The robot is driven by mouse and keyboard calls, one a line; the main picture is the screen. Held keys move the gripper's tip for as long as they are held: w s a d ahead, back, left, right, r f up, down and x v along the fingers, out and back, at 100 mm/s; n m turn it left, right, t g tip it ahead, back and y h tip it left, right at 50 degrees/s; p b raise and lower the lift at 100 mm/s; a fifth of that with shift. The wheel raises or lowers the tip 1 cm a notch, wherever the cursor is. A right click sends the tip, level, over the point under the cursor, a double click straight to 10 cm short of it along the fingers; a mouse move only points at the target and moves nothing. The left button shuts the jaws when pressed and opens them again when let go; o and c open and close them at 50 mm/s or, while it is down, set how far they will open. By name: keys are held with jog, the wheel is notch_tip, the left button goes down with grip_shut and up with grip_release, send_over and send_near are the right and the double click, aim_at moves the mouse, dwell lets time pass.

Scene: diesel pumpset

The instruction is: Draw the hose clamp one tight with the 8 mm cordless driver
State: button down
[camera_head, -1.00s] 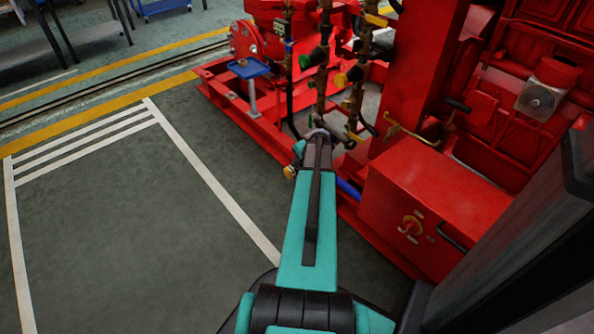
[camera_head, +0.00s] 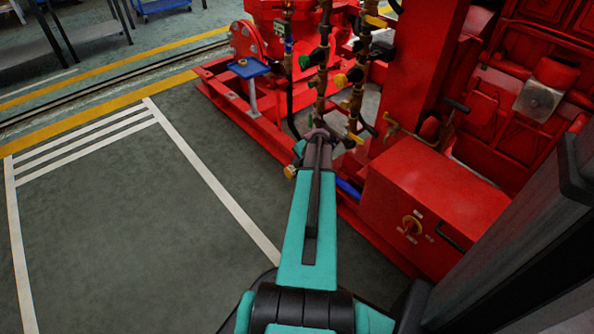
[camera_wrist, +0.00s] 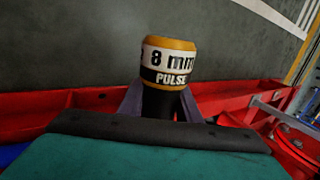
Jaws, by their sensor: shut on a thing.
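The 8 mm cordless driver (camera_wrist: 168,62) stands up between the fingers of my gripper (camera_wrist: 161,103) in the wrist view. My gripper is shut on that dark body. In the head view my own arm covers most of the gripper, and a small yellow end (camera_head: 290,172) shows at its left, likely the driver's. A blue piece (camera_head: 348,188), perhaps a hose, lies just right of my arm. I cannot make out hose clamp one in either view.
The red pumpset frame (camera_head: 240,115) runs beyond my arm, with brass-valved pipes (camera_head: 320,85) close past the wrist. A red box (camera_head: 430,205) stands to the right. A blue tray (camera_head: 248,68) sits on a post. The floor (camera_head: 120,235) at left is clear.

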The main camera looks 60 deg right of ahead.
jog(key=shift+s+d+r+p, duration=0.1)
jog(key=shift+s+d+p, duration=0.1)
jog(key=shift+d+p, duration=0.55)
dwell(2.8)
jog(key=shift+a, duration=0.2)
dwell(0.8)
jog(key=shift+w+a+p, duration=0.15)
jog(key=shift+w+a, duration=0.15)
jog(key=shift+a, duration=0.55)
jog(key=shift+w+a+p, duration=0.15)
jog(key=shift+w+a, duration=0.15)
jog(key=shift+a, duration=0.5)
jog(key=shift+w+a+p, duration=0.15)
jog(key=shift+w+a, duration=0.15)
jog(key=shift+a, duration=0.55)
